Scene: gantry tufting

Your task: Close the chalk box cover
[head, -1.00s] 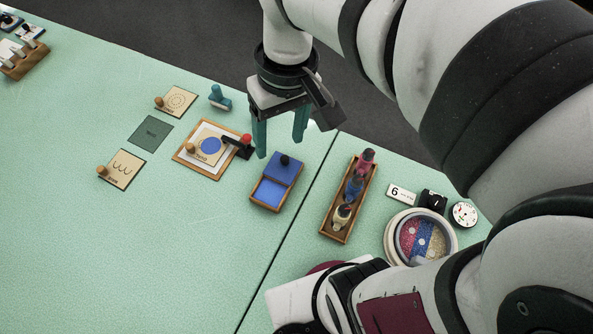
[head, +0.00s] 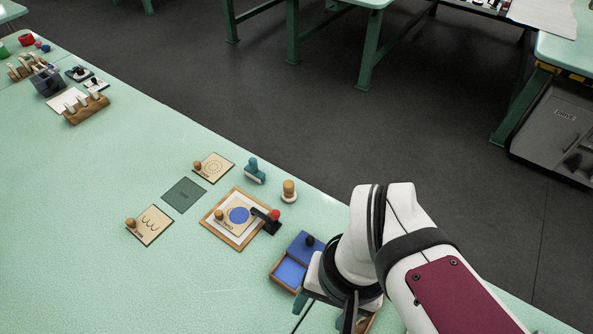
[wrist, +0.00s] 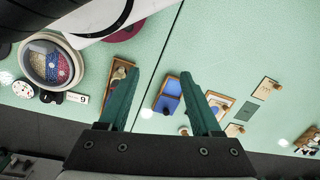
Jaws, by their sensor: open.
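The chalk box appears to be the small wooden box (head: 278,279) with blue inside, on the green table. Its blue cover (head: 303,248), with a dark knob, sits over the far part, leaving the near blue part (head: 290,273) uncovered. My gripper (head: 323,310) is in front and to the right of the box, partly hidden by my wrist, and touches nothing I can see. In the wrist view, the open fingers (wrist: 160,74) point past the box, and the cover (wrist: 166,104) shows between them, further off and below.
A wooden-framed stamping board (head: 213,221) with a red-knobbed lever stands left of the box. A round wooden stamp (head: 289,191) and a teal stamp (head: 254,170) stand behind. In the wrist view, a bottle tray (wrist: 115,76) and a round dish (wrist: 22,62) lie left.

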